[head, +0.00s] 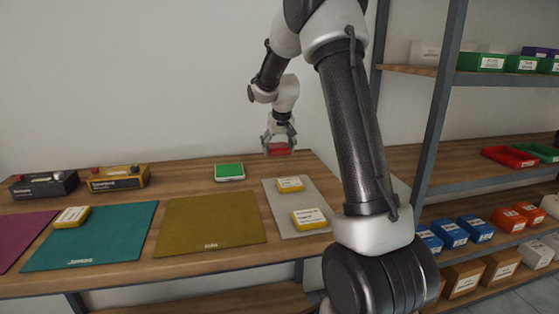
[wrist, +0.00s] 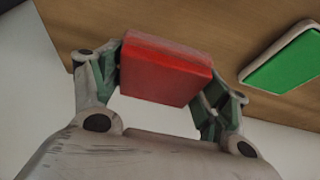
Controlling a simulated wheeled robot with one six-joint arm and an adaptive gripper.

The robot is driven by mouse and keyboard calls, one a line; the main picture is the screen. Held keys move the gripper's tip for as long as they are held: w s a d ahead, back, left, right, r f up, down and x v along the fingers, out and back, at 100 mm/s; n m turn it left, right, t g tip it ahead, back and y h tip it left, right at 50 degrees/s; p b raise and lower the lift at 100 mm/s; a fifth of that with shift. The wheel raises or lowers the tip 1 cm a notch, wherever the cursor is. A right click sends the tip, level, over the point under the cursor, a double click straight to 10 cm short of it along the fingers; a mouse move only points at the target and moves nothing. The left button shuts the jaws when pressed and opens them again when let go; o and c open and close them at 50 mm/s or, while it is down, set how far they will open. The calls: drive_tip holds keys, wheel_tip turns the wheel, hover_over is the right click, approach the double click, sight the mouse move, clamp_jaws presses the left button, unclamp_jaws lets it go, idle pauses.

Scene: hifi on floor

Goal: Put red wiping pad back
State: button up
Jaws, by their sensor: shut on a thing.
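The red wiping pad (wrist: 165,70) is a flat red block held between both fingers of my gripper (wrist: 160,85) in the wrist view. In the head view my gripper (head: 279,142) points down above the back of the wooden table, shut on the red pad (head: 280,149). The pad looks close to the tabletop; whether it touches cannot be told. A green pad (head: 229,170) in a white holder lies on the table to the left of my gripper and also shows in the wrist view (wrist: 285,58).
A grey mat (head: 290,229) with two yellow-and-white boxes lies in front. Olive (head: 210,225), teal (head: 95,240) and purple mats lie further left. Black (head: 44,186) and yellow (head: 118,178) organizers stand back left. A metal shelf with bins (head: 510,156) stands at the right.

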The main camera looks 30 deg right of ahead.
sight(278, 166)
drive_tip(key=shift+f, duration=2.35)
drive_tip(key=shift+f, duration=0.2)
drive_tip(key=o, duration=1.1)
drive_tip(key=shift+a, duration=0.1)
drive_tip(key=shift+r, duration=0.1)
